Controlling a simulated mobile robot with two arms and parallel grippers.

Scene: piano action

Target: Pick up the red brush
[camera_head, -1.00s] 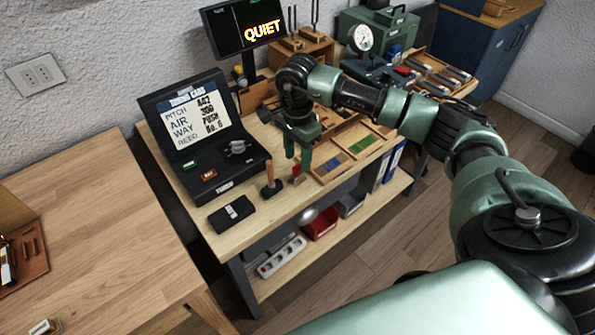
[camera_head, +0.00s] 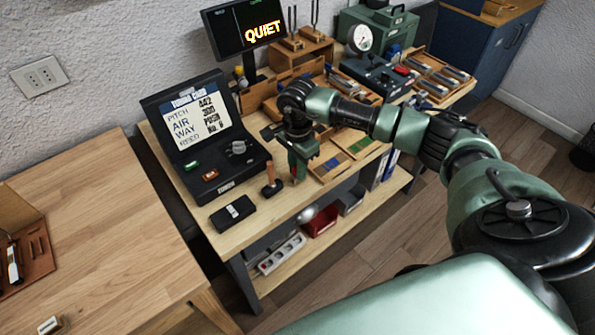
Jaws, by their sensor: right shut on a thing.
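My right arm reaches in from the right, and my right gripper (camera_head: 297,176) points down at the front part of the workbench. It is shut on the small red brush (camera_head: 293,168), of which only a red sliver shows between the fingers. The fingers hide the rest, and I cannot tell whether the brush still touches the bench. My left gripper is out of view.
A tool with a wooden handle (camera_head: 271,177) stands close to the left of the gripper. A black box with a display card (camera_head: 228,189), a small black device (camera_head: 232,214) and a compartment tray (camera_head: 345,165) are nearby. A wooden table (camera_head: 95,230) is at left.

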